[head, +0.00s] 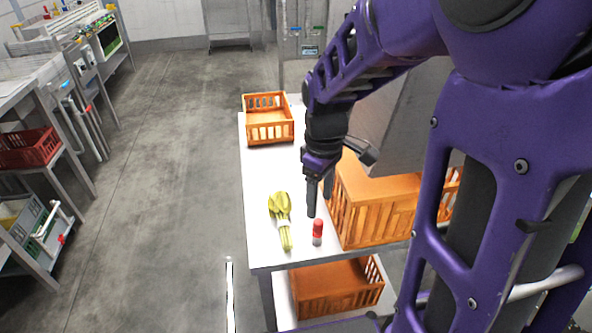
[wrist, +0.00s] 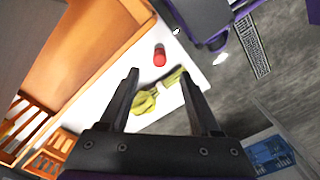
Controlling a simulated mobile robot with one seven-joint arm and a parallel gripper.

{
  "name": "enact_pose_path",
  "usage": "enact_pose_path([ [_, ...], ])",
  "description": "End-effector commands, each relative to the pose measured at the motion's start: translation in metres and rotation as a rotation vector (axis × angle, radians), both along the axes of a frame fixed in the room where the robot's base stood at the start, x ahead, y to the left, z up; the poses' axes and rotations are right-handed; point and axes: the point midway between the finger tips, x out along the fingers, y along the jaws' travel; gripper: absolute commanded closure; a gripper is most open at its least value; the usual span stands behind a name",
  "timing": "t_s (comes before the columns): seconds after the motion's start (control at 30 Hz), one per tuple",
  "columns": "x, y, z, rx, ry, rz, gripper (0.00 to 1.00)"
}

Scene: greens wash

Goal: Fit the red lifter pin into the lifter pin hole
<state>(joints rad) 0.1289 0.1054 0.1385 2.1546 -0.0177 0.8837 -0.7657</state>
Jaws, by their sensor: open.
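The red lifter pin (head: 317,228) stands upright on the white table, red on top with a pale lower part. In the wrist view the red pin (wrist: 159,56) lies just beyond the fingertips, between their lines. My gripper (head: 320,202) is over the table, close to the pin and slightly above it in the picture. Its two fingers (wrist: 159,74) are apart with nothing between them at the tips. I cannot make out the lifter pin hole in either view.
A banded bunch of yellow-green leaves (head: 280,222) lies left of the pin. A large orange crate (head: 375,215) stands close on the right, and a smaller orange crate (head: 269,130) at the table's far end. Another orange crate (head: 338,290) sits below. The table's left strip is clear.

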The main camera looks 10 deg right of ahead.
Motion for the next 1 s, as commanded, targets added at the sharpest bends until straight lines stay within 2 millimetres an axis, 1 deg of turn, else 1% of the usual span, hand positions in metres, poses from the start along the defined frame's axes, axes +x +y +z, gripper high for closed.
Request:
enact_pose_path([
  [0.03, -0.001, 0.0, -0.014, 0.0, 0.004, 0.0, 0.36],
  [0.2, -0.001, 0.0, -0.047, 0.0, 0.004, 0.0, 0.36],
  [0.3, 0.0, 0.0, -0.064, 0.0, 0.003, 0.0, 0.36],
  [0.43, 0.0, 0.0, -0.079, -0.001, 0.002, 0.0, 0.36],
  [0.6, 0.0, 0.0, -0.089, -0.001, -0.001, 0.0, 0.36],
  [0.9, 0.0, 0.0, -0.09, -0.001, -0.001, 0.0, 0.36],
  [0.97, 0.0, 0.0, -0.09, -0.001, -0.001, 0.0, 0.47],
  [1.0, 0.0, 0.0, -0.09, -0.001, -0.001, 0.0, 0.54],
])
